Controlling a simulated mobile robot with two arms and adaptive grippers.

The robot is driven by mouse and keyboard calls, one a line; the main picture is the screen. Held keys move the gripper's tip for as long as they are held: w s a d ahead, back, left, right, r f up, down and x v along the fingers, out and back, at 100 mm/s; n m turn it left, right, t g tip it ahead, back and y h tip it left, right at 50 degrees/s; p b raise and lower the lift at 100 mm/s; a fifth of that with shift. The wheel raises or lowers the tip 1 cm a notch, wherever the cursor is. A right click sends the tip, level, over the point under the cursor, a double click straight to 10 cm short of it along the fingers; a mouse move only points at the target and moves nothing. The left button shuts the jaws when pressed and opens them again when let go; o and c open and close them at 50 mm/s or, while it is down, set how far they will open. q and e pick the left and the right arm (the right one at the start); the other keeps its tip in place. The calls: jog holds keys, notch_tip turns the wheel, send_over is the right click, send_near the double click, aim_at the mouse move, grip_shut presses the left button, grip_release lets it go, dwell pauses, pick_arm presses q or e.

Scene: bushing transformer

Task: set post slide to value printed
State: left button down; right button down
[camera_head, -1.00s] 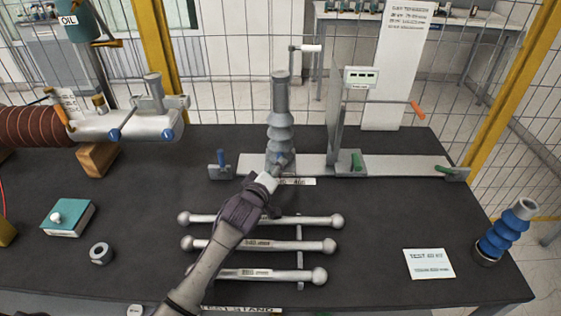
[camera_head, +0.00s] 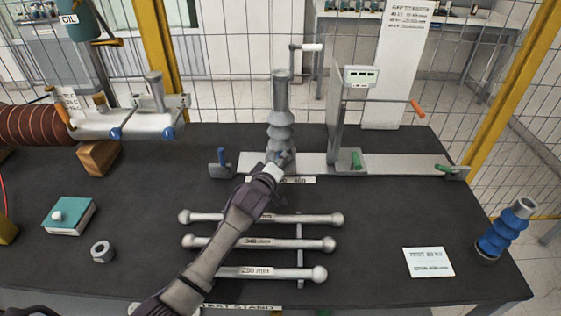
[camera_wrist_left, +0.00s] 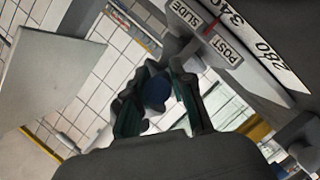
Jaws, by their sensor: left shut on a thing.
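A grey ribbed post (camera_head: 281,120) stands upright on a pale flat rail (camera_head: 320,166) at the back of the dark table. My left gripper (camera_head: 277,163) is at the foot of the post, shut and partly hiding it. In the left wrist view, my left gripper's fingers (camera_wrist_left: 160,100) close around a dark blue round knob (camera_wrist_left: 157,92). Beside it is the post slide label (camera_wrist_left: 222,45), with a red mark near a scale (camera_wrist_left: 250,35) reading 340 and 280. A white card (camera_head: 429,262) with small print lies at the right. My right gripper is not in view.
Several ball-ended rods (camera_head: 262,243) lie in front of the post. A plate stand with a green handle (camera_head: 356,160) and a small display (camera_head: 361,77) stands to its right. A blue ribbed insulator (camera_head: 505,232) stands at far right. A printed board (camera_head: 400,70) stands behind.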

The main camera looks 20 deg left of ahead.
pick_arm(q)
jog(key=shift+w+d, duration=0.1)
jog(key=shift+d, duration=0.2)
jog(key=d, duration=0.1)
jog(key=w+d+b, duration=0.1)
jog(key=d, duration=0.1)
jog(key=d+b, duration=0.1)
jog(key=d, duration=0.1)
jog(key=shift+w+d, duration=0.2)
jog(key=shift+w, duration=0.05)
jog(key=c, duration=1)
grip_release()
jog(key=shift+a, duration=0.1)
